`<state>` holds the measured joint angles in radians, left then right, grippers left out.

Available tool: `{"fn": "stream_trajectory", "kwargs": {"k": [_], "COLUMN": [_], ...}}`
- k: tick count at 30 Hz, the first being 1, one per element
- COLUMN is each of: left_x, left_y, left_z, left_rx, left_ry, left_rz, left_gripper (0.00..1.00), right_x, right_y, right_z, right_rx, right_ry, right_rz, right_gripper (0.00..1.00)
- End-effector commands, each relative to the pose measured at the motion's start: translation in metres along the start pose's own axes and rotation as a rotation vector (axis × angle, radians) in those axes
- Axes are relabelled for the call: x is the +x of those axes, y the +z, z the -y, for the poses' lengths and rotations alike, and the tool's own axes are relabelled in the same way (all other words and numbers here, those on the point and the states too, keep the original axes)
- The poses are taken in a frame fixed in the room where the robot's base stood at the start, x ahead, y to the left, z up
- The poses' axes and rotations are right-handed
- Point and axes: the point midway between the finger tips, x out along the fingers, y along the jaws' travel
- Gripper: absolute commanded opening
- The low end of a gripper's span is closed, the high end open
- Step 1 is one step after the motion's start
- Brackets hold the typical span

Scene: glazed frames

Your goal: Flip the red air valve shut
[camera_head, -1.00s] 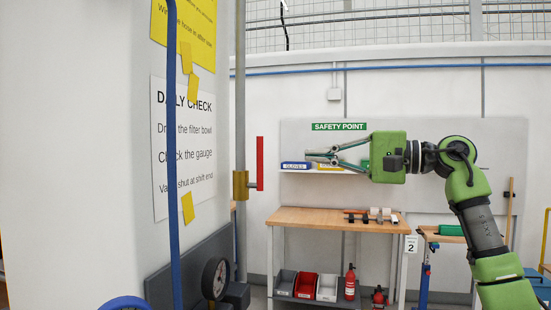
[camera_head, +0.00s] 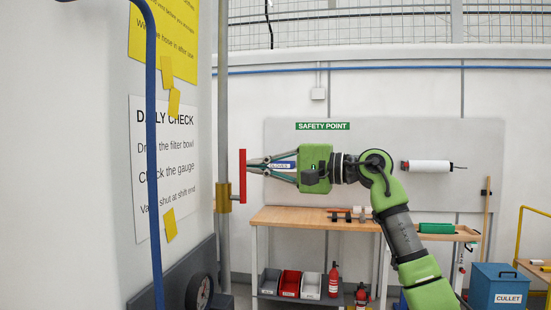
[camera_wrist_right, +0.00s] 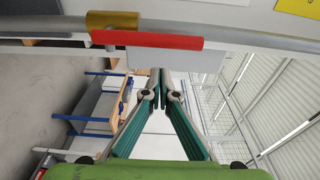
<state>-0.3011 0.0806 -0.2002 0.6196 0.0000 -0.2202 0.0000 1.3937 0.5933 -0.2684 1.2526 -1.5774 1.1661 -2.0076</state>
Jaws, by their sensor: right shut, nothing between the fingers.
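The red valve lever (camera_head: 243,176) stands upright, parallel to the grey pipe (camera_head: 223,100), above the brass valve body (camera_head: 223,198). In the right wrist view the red lever (camera_wrist_right: 147,40) lies along the pipe, with the brass body (camera_wrist_right: 112,20) at its left end. My right gripper (camera_head: 250,167) is shut and empty. Its tips point left at the lever's middle and look very close to it; I cannot tell whether they touch. My left gripper is not in view.
A wall panel with notices (camera_head: 164,160) and a blue hose (camera_head: 152,150) stand left of the pipe. A gauge (camera_head: 199,291) is low beside it. Behind my right arm are a wooden workbench (camera_head: 290,217) with bins below and a blue cullet bin (camera_head: 498,285).

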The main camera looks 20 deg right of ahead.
Motion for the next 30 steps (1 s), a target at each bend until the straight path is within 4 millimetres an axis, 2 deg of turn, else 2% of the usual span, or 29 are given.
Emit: {"fn": "stream_trajectory", "kwargs": {"k": [6,12,30], "left_x": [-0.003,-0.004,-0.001], "left_y": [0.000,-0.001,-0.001], "left_z": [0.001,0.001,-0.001], "left_rx": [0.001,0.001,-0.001], "left_ry": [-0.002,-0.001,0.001], "left_rz": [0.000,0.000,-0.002], "left_gripper": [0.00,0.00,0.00], "right_x": [-0.011,-0.015,-0.016], "right_y": [0.021,0.030,0.033], "right_z": [0.000,0.000,-0.001], "right_rx": [-0.004,-0.002,-0.028], "right_ry": [-0.001,-0.002,-0.006], "right_rz": [-0.003,-0.003,-0.004], "right_gripper": [0.00,0.00,0.00]}}
